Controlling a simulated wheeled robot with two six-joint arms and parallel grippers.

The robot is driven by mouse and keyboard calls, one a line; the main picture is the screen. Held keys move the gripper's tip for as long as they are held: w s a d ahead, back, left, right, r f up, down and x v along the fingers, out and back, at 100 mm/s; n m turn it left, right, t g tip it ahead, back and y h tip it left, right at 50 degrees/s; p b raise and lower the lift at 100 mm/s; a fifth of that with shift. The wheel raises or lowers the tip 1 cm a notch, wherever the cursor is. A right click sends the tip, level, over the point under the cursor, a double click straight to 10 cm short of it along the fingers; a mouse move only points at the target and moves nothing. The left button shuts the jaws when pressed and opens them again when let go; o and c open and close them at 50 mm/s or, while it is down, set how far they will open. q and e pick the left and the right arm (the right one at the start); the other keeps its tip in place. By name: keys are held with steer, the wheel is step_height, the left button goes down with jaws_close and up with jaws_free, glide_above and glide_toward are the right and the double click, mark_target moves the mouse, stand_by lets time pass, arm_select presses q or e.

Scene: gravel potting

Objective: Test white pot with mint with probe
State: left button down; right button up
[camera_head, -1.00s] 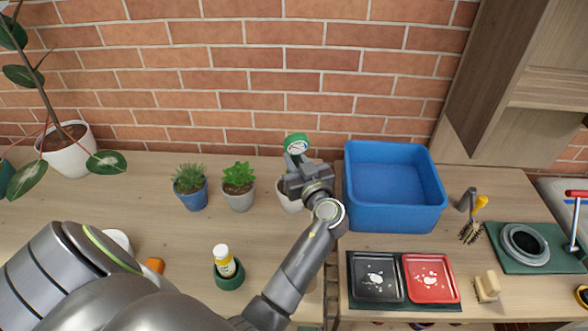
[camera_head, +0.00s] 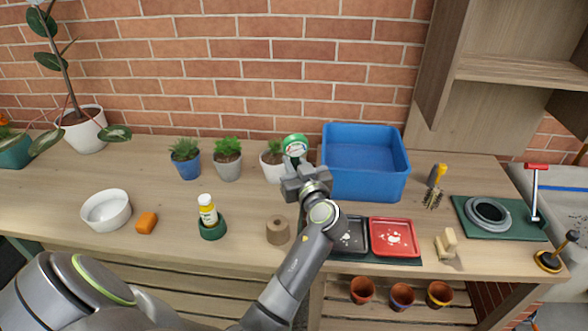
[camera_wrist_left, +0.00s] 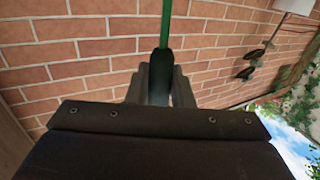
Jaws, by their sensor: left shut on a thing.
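The white pot (camera_head: 272,173) holds a leafy green plant (camera_head: 275,147) and stands at the back of the worktop, left of the blue bin. My left gripper (camera_head: 296,171) is shut on the probe, whose round green-rimmed dial (camera_head: 295,144) shows above the jaws. The gripper and dial appear just right of the white pot and partly cover its right side. The probe's lower end is hidden. In the left wrist view a green upright part of the probe (camera_wrist_left: 166,22) rises from between the fingers (camera_wrist_left: 160,84). My right gripper is not in view.
A grey pot (camera_head: 228,168) and a blue pot (camera_head: 187,169) with plants stand left of the white pot. The blue bin (camera_head: 362,183) is close on the right. A bottle (camera_head: 208,210) in a green holder, a twine roll (camera_head: 278,230) and a white bowl (camera_head: 106,209) stand nearer.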

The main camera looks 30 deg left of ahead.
mark_target(297, 151)
arm_select(q)
steer(key=shift+s+d, duration=0.1)
steer(key=shift+s+d+r, duration=0.1)
steer(key=shift+r, duration=0.25)
steer(key=shift+r+p, duration=0.8)
steer(key=shift+r, duration=0.15)
steer(key=shift+r+p, duration=0.65)
steer(key=shift+r, duration=0.6)
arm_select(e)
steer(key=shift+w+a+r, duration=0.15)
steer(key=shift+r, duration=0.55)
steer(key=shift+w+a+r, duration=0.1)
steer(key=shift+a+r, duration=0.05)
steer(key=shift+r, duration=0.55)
